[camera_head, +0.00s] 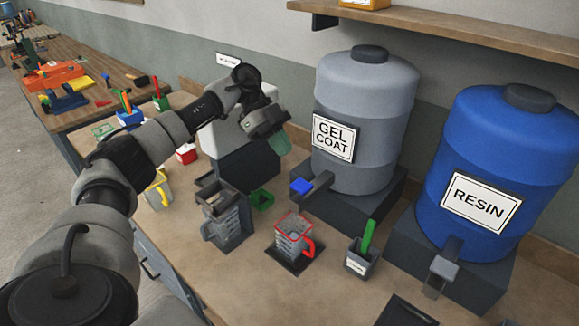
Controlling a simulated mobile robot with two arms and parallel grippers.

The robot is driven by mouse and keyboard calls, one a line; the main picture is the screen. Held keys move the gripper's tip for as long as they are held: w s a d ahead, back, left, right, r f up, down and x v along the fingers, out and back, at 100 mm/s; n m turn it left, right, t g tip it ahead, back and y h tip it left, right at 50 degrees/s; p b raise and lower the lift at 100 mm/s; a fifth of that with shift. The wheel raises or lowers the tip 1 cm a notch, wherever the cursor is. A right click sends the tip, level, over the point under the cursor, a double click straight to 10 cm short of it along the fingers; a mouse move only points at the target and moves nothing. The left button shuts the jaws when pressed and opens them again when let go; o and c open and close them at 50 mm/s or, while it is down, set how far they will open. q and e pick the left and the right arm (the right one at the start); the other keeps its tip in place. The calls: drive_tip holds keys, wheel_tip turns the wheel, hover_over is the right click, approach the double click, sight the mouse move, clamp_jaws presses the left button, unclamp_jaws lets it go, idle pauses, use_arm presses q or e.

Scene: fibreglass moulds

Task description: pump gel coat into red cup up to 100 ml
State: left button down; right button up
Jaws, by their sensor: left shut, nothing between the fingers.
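The red cup (290,240) is a clear measuring jug with a red rim and red handle. It stands upright on a dark square pad, below the tap of the gel coat drum. I cannot tell its fill level. The gel coat drum (362,105) is grey, with a white label, and stands on a dark block. Its dark tap has a blue top (302,186). My left gripper (277,142) is shut and empty, in the air left of the drum, above and behind the cup. My right gripper does not show.
A blue resin drum (498,150) with its own tap stands at right. A grey jug (228,225) is left of the red cup. A small pot (361,260) holding a green-handled tool is right of it. A workbench (90,110) with coloured tools is far left.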

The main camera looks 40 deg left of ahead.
sight(296, 195)
use_arm(q)
drive_tip(key=d+f, duration=0.1)
drive_tip(key=f+p, duration=0.1)
drive_tip(key=f, duration=0.1)
drive_tip(key=d+f+p, duration=0.1)
drive_tip(key=shift+s+d+f, duration=0.15)
drive_tip(key=shift+d+f, duration=0.15)
drive_tip(key=shift+f, duration=0.1)
drive_tip(key=shift+a+f, duration=0.1)
drive_tip(key=shift+f, duration=0.65)
wheel_tip(296, 195, down, 4)
drive_tip(key=shift+r+b, duration=0.15)
drive_tip(key=shift+b, duration=0.35)
